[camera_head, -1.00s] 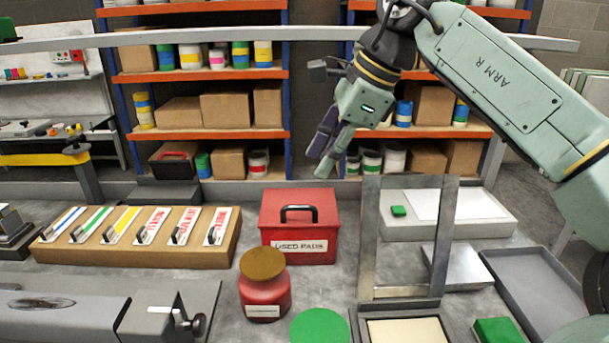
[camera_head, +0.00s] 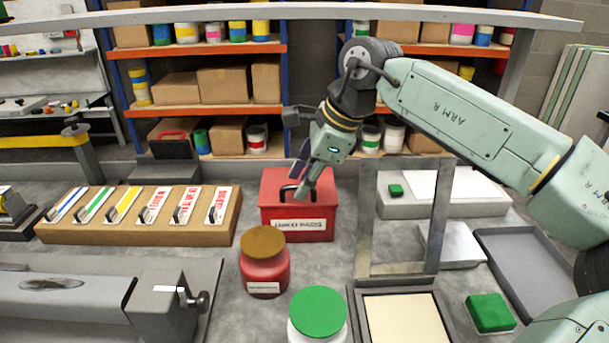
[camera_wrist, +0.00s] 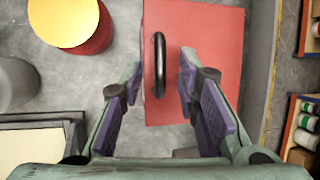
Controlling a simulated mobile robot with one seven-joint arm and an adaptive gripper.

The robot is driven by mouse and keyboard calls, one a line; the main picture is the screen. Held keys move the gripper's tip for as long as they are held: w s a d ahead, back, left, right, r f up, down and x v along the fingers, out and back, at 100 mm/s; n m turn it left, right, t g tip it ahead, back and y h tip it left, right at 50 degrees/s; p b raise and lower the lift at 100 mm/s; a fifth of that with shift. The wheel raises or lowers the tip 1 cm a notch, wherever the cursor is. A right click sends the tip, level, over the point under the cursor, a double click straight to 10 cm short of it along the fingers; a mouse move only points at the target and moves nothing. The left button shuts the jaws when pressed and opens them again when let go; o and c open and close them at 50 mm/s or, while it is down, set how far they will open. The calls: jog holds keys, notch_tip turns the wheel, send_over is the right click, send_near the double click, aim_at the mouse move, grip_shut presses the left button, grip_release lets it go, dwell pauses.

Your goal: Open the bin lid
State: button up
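The bin is a red box labelled "USED PADS" (camera_head: 275,217) on the bench in the head view, with a black arched handle on its flat red lid. The lid is down. My gripper (camera_head: 299,186) is just above the lid at the handle. In the wrist view the black handle (camera_wrist: 160,66) stands between and beyond my two purple-padded fingers, over the red lid (camera_wrist: 205,30). My gripper is open, with a wide gap between the fingers. Whether a finger touches the handle I cannot tell.
A red jar with a brown lid (camera_head: 264,268) stands in front of the bin, and a green-lidded jar (camera_head: 318,312) nearer. A metal frame (camera_head: 367,225) stands upright to the right. A wooden rack of labelled tools (camera_head: 140,228) lies to the left.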

grip_shut()
dwell(0.3)
dwell(0.6)
